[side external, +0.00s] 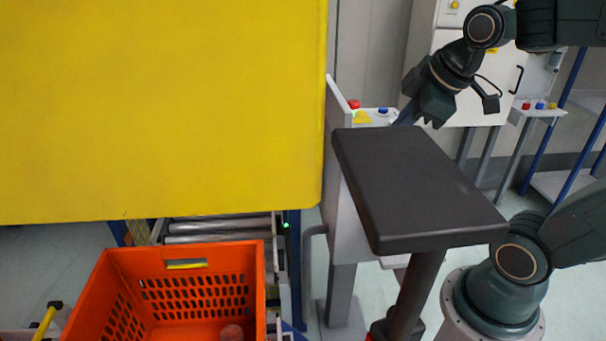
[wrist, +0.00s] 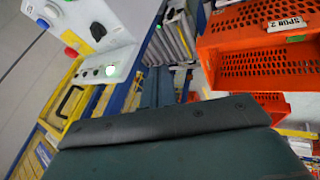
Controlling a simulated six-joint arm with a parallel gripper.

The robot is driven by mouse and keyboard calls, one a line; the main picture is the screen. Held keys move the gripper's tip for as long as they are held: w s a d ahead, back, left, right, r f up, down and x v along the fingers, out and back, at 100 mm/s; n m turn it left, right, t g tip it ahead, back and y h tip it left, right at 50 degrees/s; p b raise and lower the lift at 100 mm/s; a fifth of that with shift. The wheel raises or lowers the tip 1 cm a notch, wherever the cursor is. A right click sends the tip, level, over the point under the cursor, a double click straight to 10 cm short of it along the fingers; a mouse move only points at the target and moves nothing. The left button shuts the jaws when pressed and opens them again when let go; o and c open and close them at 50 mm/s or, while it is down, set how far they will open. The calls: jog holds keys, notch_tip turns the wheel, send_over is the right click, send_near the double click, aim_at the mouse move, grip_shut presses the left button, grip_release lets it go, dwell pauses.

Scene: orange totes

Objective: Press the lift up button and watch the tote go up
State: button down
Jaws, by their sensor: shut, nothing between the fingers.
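The button console (side external: 341,165) stands beside the yellow panel. A red button (side external: 354,103) and a blue button (side external: 383,110) show on its top; I cannot read which is lift up. My gripper (side external: 398,121) is shut and empty, pointing down by the console's right end; contact cannot be told. An orange tote (side external: 190,256) sits at lower left, holding a reddish round object.
A large yellow panel (side external: 160,100) hides much of the conveyor rollers (side external: 218,227). A dark flat-topped stand (side external: 415,185) is in front of the console. Orange totes (wrist: 262,60) are at right in the wrist view. Another button stand (side external: 540,108) is behind right.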

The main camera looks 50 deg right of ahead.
jog(key=w+d+n+h, duration=0.2)
jog(key=w+d+n, duration=0.35)
jog(key=d, duration=0.45)
jog(key=n+h, duration=0.1)
jog(key=n, duration=0.7)
send_over(408, 138)
jog(key=shift+f+m, duration=0.25)
jog(key=shift+f, duration=0.35)
jog(key=shift+f, duration=0.15)
jog(key=shift+f, duration=4.25)
